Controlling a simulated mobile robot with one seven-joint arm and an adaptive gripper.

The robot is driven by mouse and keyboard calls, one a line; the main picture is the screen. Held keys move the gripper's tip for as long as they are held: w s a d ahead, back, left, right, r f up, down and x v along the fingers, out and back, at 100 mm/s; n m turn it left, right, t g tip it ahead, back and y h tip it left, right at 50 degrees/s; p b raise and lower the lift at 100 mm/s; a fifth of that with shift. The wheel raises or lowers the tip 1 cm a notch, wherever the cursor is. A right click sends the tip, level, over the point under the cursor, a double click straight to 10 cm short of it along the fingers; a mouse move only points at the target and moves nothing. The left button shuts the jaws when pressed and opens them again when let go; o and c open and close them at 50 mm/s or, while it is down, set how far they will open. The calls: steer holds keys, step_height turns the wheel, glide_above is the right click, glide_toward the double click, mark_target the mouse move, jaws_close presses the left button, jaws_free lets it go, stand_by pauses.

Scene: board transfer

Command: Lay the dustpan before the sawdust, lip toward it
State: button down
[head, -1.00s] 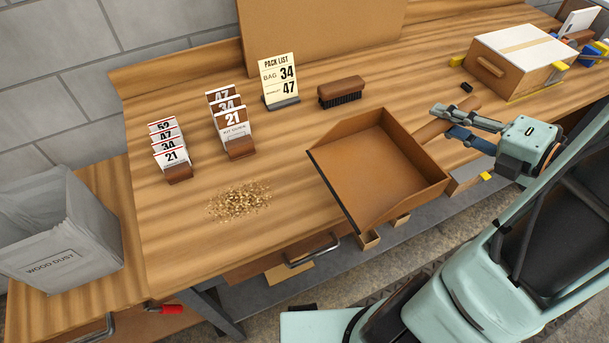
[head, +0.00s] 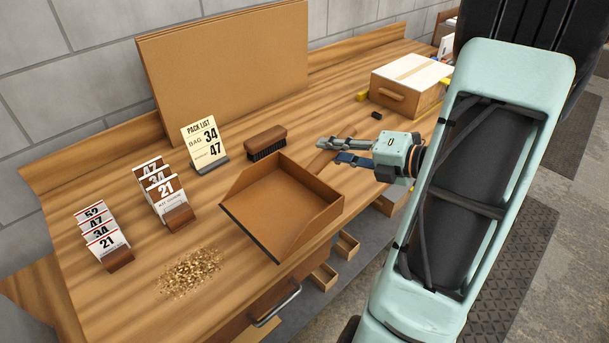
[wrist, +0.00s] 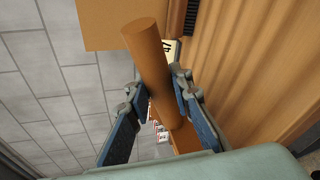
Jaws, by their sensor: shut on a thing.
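The dustpan (head: 283,203) is a brown open tray with a dark lip on its left side. My gripper (head: 320,150) is shut on its wooden handle, which also shows between the fingers in the wrist view (wrist: 150,65). The sawdust (head: 190,272) is a loose tan pile on the bench, left of and nearer the front than the pan. The lip faces left, roughly toward the pile, with a gap of bare wood between. The pan's near side overlaps the bench's front edge in the view. I cannot tell whether its underside touches the bench.
A brush (head: 266,141) lies just behind the pan. Number cards (head: 103,237) and (head: 163,195) and a pack list sign (head: 205,147) stand behind the sawdust. A lidded wooden box (head: 408,85) is at the back right. The bench (head: 140,250) is clear around the pile.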

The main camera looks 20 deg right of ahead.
steer(key=shift+w+a+f+b, duration=0.25)
steer(key=shift+w+f, duration=0.8)
steer(key=shift+f, duration=0.55)
steer(key=shift+w+a+f+b, duration=0.2)
steer(key=shift+w+a+f, duration=0.2)
steer(key=shift+w+f, duration=0.9)
steer(key=shift+w+a+f+b, duration=0.25)
steer(key=shift+w+f, duration=0.5)
steer(key=shift+f, duration=1.15)
steer(key=shift+f, duration=0.15)
steer(key=c, duration=1.7)
jaws_free()
steer(key=shift+c, duration=0.2)
steer(key=v, duration=1.2)
steer(key=shift+a, duration=0.1)
